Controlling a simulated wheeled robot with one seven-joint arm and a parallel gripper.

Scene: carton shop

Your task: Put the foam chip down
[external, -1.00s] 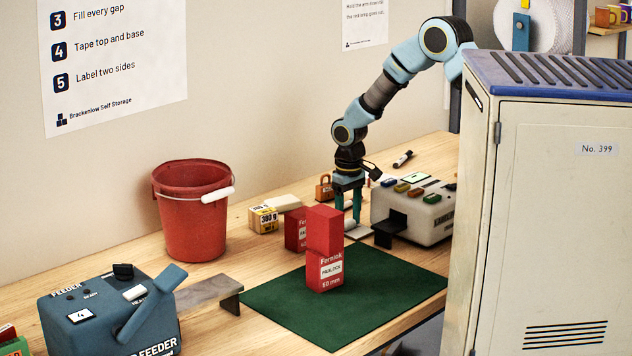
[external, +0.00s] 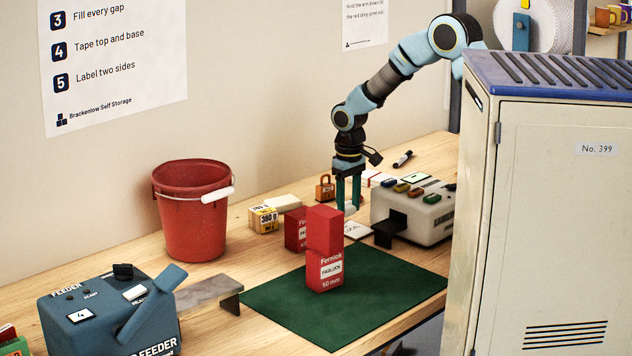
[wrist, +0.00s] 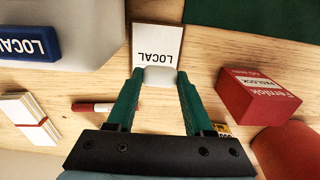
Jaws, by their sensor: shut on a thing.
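My gripper (external: 347,207) points straight down over the wooden table, beside the grey machine. It is shut on the foam chip, a small white rounded piece that shows between the fingertips in the wrist view (wrist: 160,77) and just below them in the external view (external: 350,210). A white card marked LOCAL (wrist: 157,42) lies flat on the table by the chip. In the wrist view the chip overlaps the card's near edge. I cannot tell whether the chip touches anything beneath it.
A red box (wrist: 250,98) lies beside the gripper. More red boxes (external: 325,270) stand stacked on the green mat (external: 390,290). The grey machine (external: 425,218) with coloured buttons is to the right, an orange padlock (external: 324,188) behind. A red bucket (external: 192,220) stands left.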

